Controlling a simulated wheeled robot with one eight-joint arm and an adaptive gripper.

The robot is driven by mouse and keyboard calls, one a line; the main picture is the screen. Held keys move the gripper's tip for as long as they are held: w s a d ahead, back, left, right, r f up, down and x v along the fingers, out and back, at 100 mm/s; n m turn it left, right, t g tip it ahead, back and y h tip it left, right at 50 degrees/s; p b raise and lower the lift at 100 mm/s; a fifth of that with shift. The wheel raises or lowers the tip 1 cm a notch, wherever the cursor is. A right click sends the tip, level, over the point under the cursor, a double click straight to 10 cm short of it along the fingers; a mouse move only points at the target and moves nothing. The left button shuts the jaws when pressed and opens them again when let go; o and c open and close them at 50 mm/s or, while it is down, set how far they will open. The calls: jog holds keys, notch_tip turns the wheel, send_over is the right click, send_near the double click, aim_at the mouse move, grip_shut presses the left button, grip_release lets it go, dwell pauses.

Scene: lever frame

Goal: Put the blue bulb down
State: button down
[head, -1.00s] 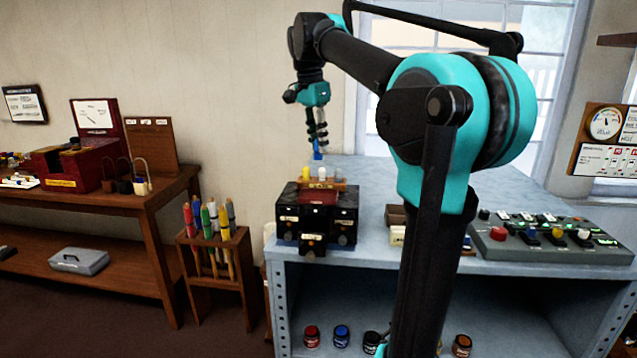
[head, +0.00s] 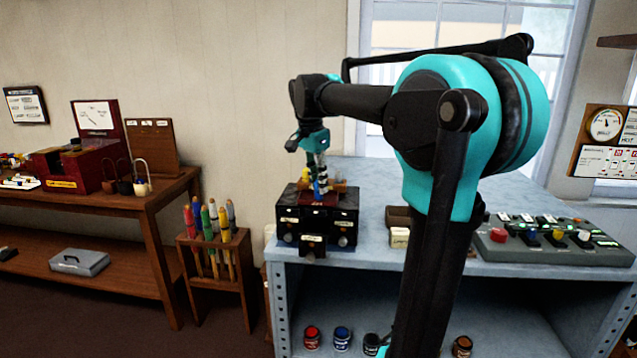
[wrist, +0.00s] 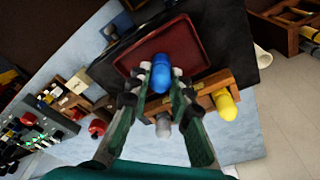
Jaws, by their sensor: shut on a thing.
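The blue bulb (wrist: 160,74) is between the fingertips of my gripper (wrist: 160,82) in the wrist view. My gripper is shut on it. In the head view the blue bulb (head: 317,190) hangs below my gripper (head: 318,178), low over the black box (head: 290,212). A dark red tray (wrist: 190,30) lies on top of the box, and the bulb overlaps its near part in the wrist view. I cannot tell whether the bulb touches the tray.
A wooden rack (wrist: 204,99) beside the tray carries a yellow bulb (wrist: 226,105) and a pale bulb (wrist: 163,127), close to my fingers. A button panel (head: 550,240) stands at the right of the bench. The bench top (head: 380,172) behind the box is clear.

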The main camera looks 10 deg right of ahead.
jog(key=shift+f, duration=0.15)
jog(key=c, duration=1.4)
grip_release()
jog(key=shift+o, duration=0.2)
notch_tip(320, 180, up, 12)
jog(key=a, duration=0.1)
jog(key=shift+s+a, duration=0.3)
jog(key=shift+s, duration=0.1)
